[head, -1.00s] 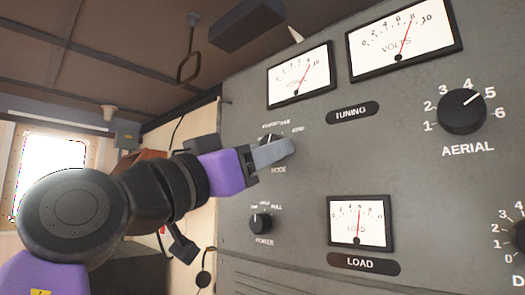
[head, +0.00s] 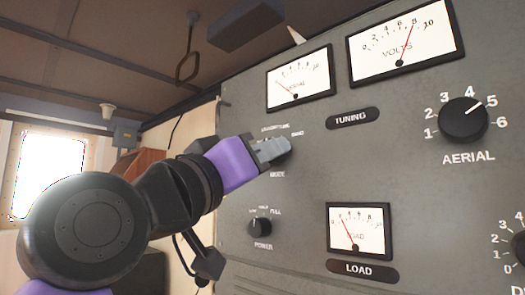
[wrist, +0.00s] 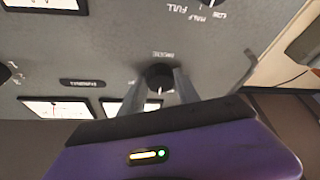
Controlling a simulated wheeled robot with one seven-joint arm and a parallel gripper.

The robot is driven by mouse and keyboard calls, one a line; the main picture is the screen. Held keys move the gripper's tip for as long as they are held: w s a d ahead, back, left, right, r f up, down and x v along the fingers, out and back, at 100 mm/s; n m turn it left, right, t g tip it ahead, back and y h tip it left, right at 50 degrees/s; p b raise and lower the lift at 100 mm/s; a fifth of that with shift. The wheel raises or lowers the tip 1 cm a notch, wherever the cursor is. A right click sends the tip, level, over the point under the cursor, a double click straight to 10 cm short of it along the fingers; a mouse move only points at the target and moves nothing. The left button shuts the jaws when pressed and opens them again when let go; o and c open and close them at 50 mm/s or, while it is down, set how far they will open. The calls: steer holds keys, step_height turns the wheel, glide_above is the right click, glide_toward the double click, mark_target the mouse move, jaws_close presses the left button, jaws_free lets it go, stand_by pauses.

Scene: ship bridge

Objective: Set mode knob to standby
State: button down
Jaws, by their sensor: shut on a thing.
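The black mode knob (wrist: 160,73) sits on the grey panel in the wrist view, between my two grey fingers. My gripper (wrist: 160,88) is shut on it. A white pointer mark on the knob faces away from the MODE label, toward the bottom of the wrist view. In the head view my gripper (head: 272,150) comes in from the left and its fingers hide most of the knob. The small labels above the knob are crowded, with one at the right side; I cannot tell which label the pointer meets.
The power knob (head: 260,227) is below the mode knob. The load meter (head: 357,231), tuning meter (head: 300,80) and volts meter (head: 404,40) are on the same panel. The aerial knob (head: 464,121) is farther right. A window (head: 48,175) is at the left.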

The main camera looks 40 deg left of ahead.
steer(key=shift+d+r+n+g+y+p, duration=0.1)
steer(key=shift+n+g+y+p, duration=0.35)
steer(key=shift+n, duration=0.8)
steer(key=shift+n+g+y+p, duration=0.15)
steer(key=shift+n+y+p, duration=0.5)
steer(key=shift+n, duration=0.6)
steer(key=c, duration=0.9)
jaws_free()
steer(key=b+v, duration=0.3)
steer(key=v, duration=0.5)
